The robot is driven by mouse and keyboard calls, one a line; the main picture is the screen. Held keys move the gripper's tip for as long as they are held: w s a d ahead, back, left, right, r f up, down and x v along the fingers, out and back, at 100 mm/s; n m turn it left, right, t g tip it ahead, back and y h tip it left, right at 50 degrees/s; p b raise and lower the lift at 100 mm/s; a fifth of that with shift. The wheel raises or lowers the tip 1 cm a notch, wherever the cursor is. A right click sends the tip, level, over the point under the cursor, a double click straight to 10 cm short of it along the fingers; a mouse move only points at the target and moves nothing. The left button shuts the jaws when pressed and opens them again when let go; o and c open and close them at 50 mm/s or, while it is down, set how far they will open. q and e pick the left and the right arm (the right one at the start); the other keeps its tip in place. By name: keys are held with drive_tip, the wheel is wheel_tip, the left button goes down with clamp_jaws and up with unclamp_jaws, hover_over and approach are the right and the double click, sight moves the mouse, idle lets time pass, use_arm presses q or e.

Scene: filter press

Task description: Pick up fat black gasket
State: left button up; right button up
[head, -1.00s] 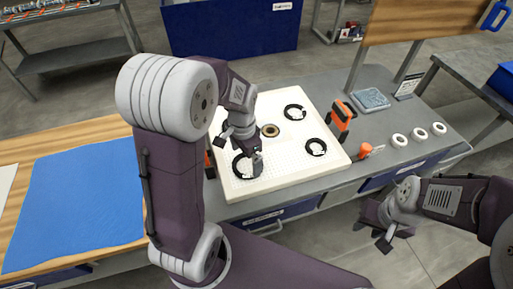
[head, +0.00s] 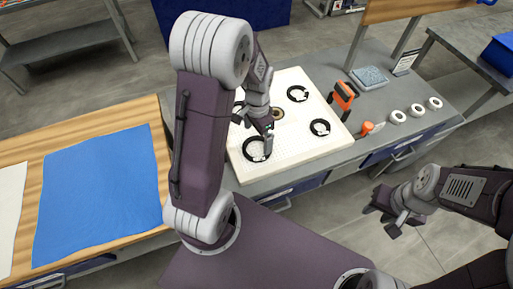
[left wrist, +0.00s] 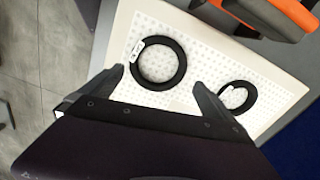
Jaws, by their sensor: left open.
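A white perforated board (head: 240,170) on the grey bench carries several black ring gaskets with white tags. One gasket (head: 257,149) lies near the front left, another (head: 298,94) at the back, another (head: 320,127) at the right. My left gripper (head: 268,130) is open and empty, just behind the front gasket. In the left wrist view, a thick black gasket (left wrist: 178,75) lies between and beyond the open fingertips (left wrist: 152,82); a smaller-looking ring (left wrist: 237,96) lies to its right. I cannot tell which is fattest. My right gripper (head: 384,219) hangs open and empty, away from the bench.
An orange-and-black tool (head: 343,96) stands at the board's right edge. An orange-headed item (head: 367,127) and white rolls (head: 397,117) lie farther right. A blue cloth (head: 100,190) covers the wooden table at left.

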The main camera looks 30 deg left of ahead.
sight(258, 149)
use_arm(q)
drive_tip(key=f, duration=0.5)
drive_tip(key=shift+s+d+f, duration=0.1)
drive_tip(key=shift+d, duration=0.1)
drive_tip(key=c, duration=1.1)
drive_tip(key=shift+r, duration=0.65)
wheel_tip(258, 149, up, 3)
drive_tip(key=shift+r, duration=0.1)
drive_tip(key=w+d+r, duration=0.2)
drive_tip(key=d, duration=0.1)
drive_tip(key=w+d+r, duration=0.2)
drive_tip(key=w+d, duration=0.1)
drive_tip(key=w+d+r, duration=0.2)
drive_tip(key=d, duration=0.1)
drive_tip(key=shift+w+r, duration=0.3)
